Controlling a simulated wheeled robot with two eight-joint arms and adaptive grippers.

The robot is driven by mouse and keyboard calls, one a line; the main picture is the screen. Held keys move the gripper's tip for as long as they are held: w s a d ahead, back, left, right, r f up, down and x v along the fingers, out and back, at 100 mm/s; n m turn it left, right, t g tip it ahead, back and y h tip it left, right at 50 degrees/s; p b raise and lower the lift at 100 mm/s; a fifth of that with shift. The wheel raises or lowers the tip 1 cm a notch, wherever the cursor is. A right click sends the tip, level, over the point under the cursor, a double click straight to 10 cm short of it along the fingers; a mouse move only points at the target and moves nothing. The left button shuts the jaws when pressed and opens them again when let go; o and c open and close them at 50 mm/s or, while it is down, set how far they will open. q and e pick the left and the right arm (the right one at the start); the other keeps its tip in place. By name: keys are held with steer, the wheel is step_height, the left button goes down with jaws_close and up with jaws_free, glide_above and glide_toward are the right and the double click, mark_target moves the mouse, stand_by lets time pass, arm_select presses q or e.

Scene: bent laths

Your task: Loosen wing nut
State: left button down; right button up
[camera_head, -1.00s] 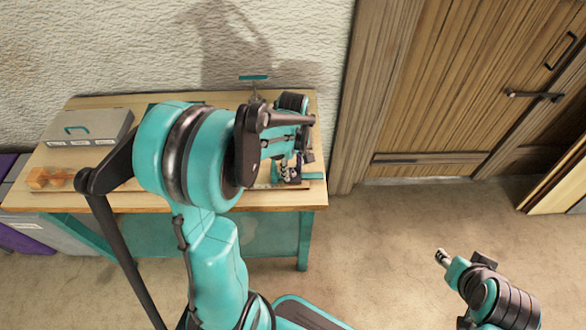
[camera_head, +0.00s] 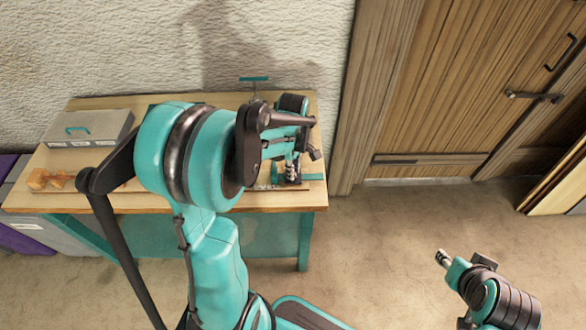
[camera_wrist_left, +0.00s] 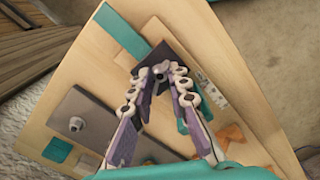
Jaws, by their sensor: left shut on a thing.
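My left gripper (camera_head: 291,172) is over the right end of the workbench (camera_head: 265,202), pointing down. In the left wrist view its two jointed fingers (camera_wrist_left: 164,73) converge and are shut on a small grey knob-like piece (camera_wrist_left: 160,71), which appears to be the wing nut. The fingertips hide most of it, and its wings cannot be made out. A dark block (camera_wrist_left: 166,56) sits right behind the fingertips. My right gripper (camera_head: 443,258) is at the lower right, away from the bench, over the floor; its fingers are too small to judge.
A teal-handled upright tool (camera_head: 254,79) stands at the back. A dark plate with a knob (camera_wrist_left: 90,118) lies near the fingers.

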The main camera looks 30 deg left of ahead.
arm_select(q)
steer(key=c, duration=1.4)
jaws_free()
steer(key=shift+c, duration=0.2)
steer(key=shift+r, duration=0.1)
step_height(320, 180, up, 12)
